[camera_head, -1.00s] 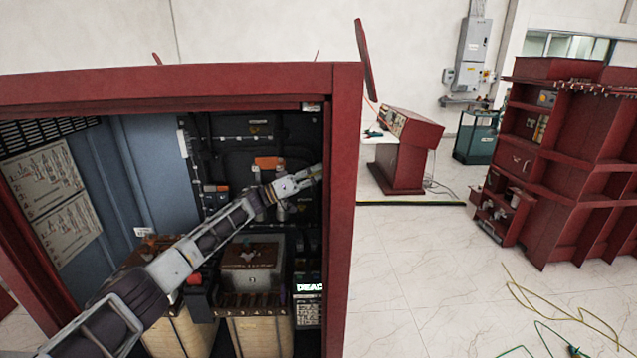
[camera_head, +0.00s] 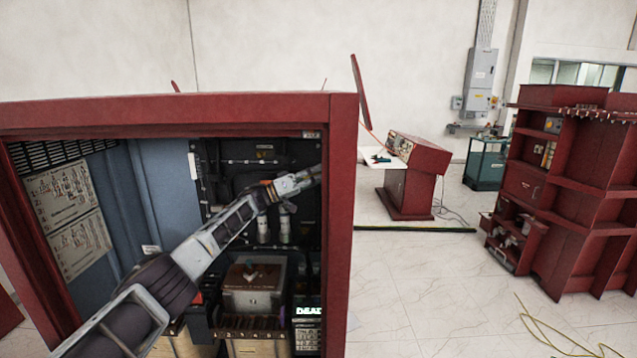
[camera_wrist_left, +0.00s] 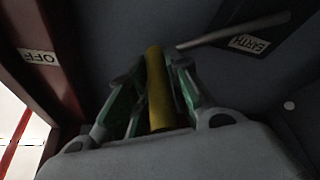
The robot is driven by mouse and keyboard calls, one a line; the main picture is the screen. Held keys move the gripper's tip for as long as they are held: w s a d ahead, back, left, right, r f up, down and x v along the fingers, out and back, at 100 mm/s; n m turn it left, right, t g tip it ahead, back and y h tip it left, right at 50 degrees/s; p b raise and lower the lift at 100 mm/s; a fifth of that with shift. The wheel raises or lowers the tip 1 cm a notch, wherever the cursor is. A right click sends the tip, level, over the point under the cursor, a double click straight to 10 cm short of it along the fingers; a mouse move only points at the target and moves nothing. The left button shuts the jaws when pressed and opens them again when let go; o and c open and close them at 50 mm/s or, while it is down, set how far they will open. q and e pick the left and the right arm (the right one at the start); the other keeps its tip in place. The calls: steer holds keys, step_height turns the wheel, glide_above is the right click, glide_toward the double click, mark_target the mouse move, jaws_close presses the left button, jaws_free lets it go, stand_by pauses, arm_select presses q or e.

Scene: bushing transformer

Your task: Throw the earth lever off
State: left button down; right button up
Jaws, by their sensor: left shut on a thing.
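In the left wrist view a yellow lever handle (camera_wrist_left: 158,90) stands between the green-padded fingers of my left gripper (camera_wrist_left: 158,82). The fingers are shut on it. A white EARTH label (camera_wrist_left: 249,43) is at the upper right, and a white OFF label (camera_wrist_left: 38,57) is at the upper left; both appear upside down. In the head view my left arm reaches across the open red cabinet (camera_head: 341,230) toward the inner side of its right post. My right gripper is in neither view.
Inside the cabinet are a brown-topped unit (camera_head: 255,285), a lit DEAD panel (camera_head: 308,311) and pale cylinders (camera_head: 284,229) on the dark back panel. In the left wrist view a grey rod (camera_wrist_left: 235,30) passes close to the gripper.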

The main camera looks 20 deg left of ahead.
arm_select(q)
steer(key=shift+w+r, duration=0.25)
steer(key=shift+r, duration=0.3)
steer(key=c, duration=1.3)
jaws_free()
steer(key=shift+f, duration=0.15)
steer(key=shift+a, duration=0.1)
steer(key=shift+a+f, duration=0.1)
steer(key=shift+v, duration=5.8)
